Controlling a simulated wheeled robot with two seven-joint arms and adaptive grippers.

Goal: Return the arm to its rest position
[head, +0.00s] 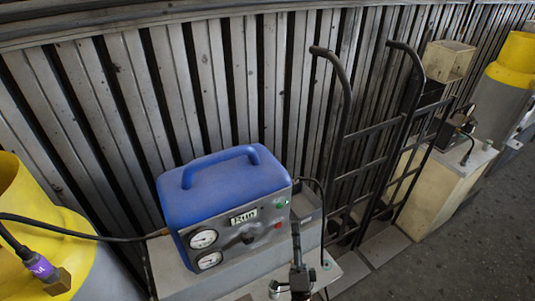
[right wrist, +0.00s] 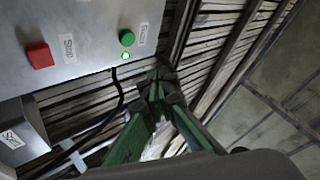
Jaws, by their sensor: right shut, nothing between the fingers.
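The blue blower housing (head: 225,185) stands on a grey ledge in the head view. Its front panel has two round gauges, a display reading "Run" (head: 243,217), and small green and red controls. In the right wrist view the panel (right wrist: 75,25) shows a red button (right wrist: 40,56) labelled "Stop" and a green button (right wrist: 127,38) above a lit green lamp (right wrist: 125,56). My right gripper (head: 296,228) is shut and empty, in front of the panel's right side; its green-sided fingers (right wrist: 160,78) meet beside the panel, apart from the buttons. My left gripper is out of view.
A black hand truck (head: 365,150) leans against the slatted metal wall on the right. A pale cabinet (head: 440,185) stands beyond it. A yellow-topped cylinder (head: 510,62) stands far right, another (head: 70,235) at left. A cable with a purple connector (head: 40,267) hangs at left.

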